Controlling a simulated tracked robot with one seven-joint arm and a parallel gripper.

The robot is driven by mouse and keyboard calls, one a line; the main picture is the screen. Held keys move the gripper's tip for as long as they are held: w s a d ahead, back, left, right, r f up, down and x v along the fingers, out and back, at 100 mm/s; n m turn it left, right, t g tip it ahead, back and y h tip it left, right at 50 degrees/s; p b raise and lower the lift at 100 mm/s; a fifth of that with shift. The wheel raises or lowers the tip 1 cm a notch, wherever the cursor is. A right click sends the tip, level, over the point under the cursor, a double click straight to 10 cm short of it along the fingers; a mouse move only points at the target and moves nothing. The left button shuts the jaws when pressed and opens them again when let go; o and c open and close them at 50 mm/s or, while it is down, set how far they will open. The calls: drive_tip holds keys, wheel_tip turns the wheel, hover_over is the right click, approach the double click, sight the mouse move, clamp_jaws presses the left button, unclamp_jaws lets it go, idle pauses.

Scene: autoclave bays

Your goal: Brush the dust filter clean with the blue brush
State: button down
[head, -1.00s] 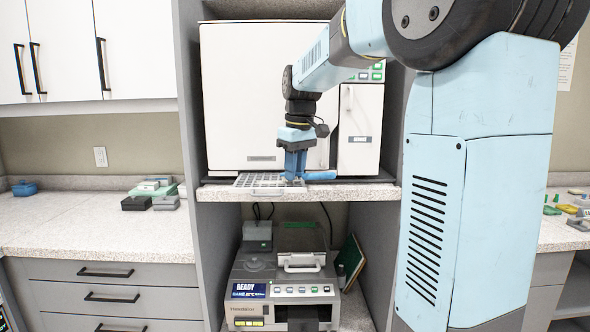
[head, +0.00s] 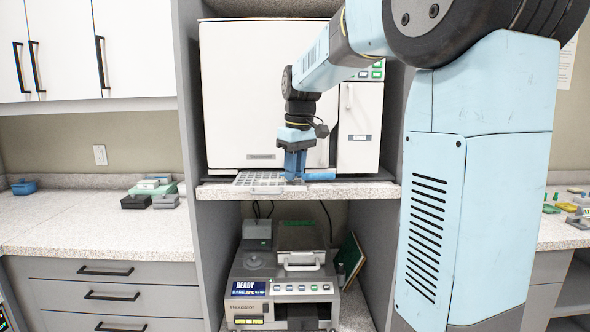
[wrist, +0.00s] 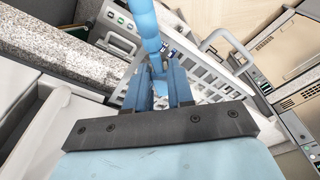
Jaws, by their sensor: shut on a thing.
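My gripper (head: 294,174) is shut on the blue brush (head: 321,176), just above the front of the shelf. The brush handle points right in the head view; in the wrist view the handle (wrist: 144,22) runs up from between my fingers (wrist: 157,84). The dust filter (head: 256,180) is a pale grey grid in a frame, lying on the shelf directly left of my gripper. In the wrist view its slotted grid (wrist: 209,86) shows behind and right of the fingers. The bristles are mostly hidden, and I cannot tell whether they touch the grid.
A large white autoclave (head: 262,95) stands close behind on the speckled shelf (head: 355,191). A grey device with a display (head: 249,288) sits in the bay below. Grey side panels bound the bay. The left counter (head: 70,220) is mostly clear, with small boxes at its back.

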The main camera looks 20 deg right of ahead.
drive_tip(key=shift+s+a, duration=0.1)
drive_tip(key=shift+a, duration=0.05)
drive_tip(key=shift+s+a, duration=0.1)
drive_tip(key=shift+a, duration=0.1)
drive_tip(key=shift+d, duration=0.15)
drive_tip(key=shift+w+d, duration=0.3)
drive_tip(key=shift+d, duration=0.2)
drive_tip(key=shift+s+a, duration=0.1)
drive_tip(key=shift+a, duration=0.05)
drive_tip(key=shift+s+a, duration=0.2)
drive_tip(key=shift+a, duration=0.3)
drive_tip(key=shift+d, duration=0.1)
